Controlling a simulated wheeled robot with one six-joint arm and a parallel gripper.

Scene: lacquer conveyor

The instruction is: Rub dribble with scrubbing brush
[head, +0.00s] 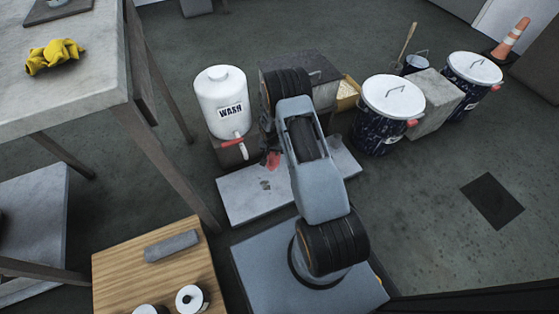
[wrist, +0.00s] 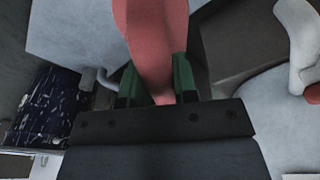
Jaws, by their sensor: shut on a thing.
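My gripper (wrist: 157,82) shows in the wrist view with green fingers shut on a smooth pinkish-red thing, which I take to be the scrubbing brush (wrist: 152,35). Its far end runs out of the wrist view, so its bristles are not seen. In the head view a bit of red, likely the brush (head: 272,159), shows just left of my arm, above the pale slab (head: 235,198). My arm hides most of the gripper there. A small greyish-green mark, likely the dribble (head: 265,185), lies on the slab, below and left of the red part. Contact with the slab cannot be told.
A white WASH container (head: 221,92) with a red tap stands behind the slab. Speckled blue drums (head: 377,135) with white lids stand right. A wooden board (head: 120,265) with a grey block is at lower left. A grey table (head: 95,95) holds yellow gloves (head: 54,55).

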